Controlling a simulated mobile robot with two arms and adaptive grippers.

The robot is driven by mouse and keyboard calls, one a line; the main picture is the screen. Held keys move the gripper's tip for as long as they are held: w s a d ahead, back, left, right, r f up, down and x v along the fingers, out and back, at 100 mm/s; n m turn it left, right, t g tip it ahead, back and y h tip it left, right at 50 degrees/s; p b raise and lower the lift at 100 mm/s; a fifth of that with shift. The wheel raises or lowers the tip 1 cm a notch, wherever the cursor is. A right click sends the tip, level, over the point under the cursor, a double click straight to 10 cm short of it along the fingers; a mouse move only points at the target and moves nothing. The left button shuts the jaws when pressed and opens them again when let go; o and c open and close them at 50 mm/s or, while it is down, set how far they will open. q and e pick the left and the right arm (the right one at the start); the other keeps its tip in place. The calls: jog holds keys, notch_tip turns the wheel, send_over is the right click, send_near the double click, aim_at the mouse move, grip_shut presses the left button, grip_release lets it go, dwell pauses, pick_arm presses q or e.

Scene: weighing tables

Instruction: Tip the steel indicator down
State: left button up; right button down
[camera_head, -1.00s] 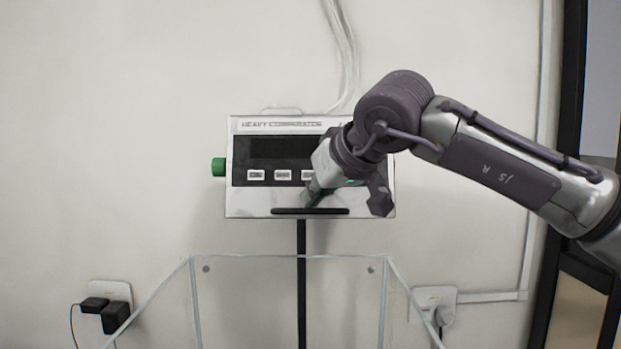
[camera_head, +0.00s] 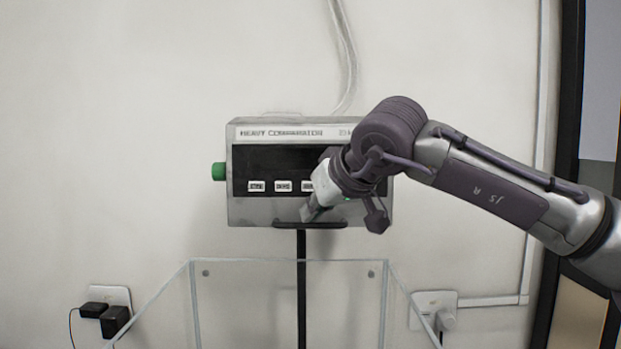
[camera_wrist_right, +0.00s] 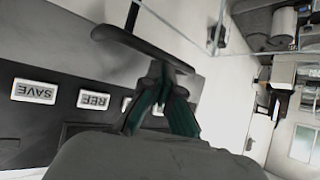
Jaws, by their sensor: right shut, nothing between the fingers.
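The steel indicator (camera_head: 240,211) is a grey box with a dark display and a row of white buttons, mounted on a black post against the wall. Its face leans downward, and a strip of its top shows. A black bar handle (camera_head: 283,225) runs along its lower edge; it also shows in the right wrist view (camera_wrist_right: 125,42). My right gripper (camera_head: 309,212) is shut and empty, its tips at the handle and lower front edge. In the right wrist view its green-padded fingers (camera_wrist_right: 163,90) reach the bar; whether they touch it is unclear. My arm hides the indicator's right part. My left gripper is out of view.
A green knob (camera_head: 218,171) sticks out of the indicator's left side. A clear-walled box (camera_head: 230,262) stands below, around the black post (camera_head: 301,290). Wall sockets (camera_head: 112,300) sit on either side. The wall to the left is free.

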jog(key=shift+w+f, duration=0.65)
jog(key=shift+f, duration=0.35)
jog(key=s+r+p, duration=0.1)
jog(key=s+r, duration=0.4)
jog(key=shift+r+p, duration=0.2)
jog(key=shift+p, duration=0.15)
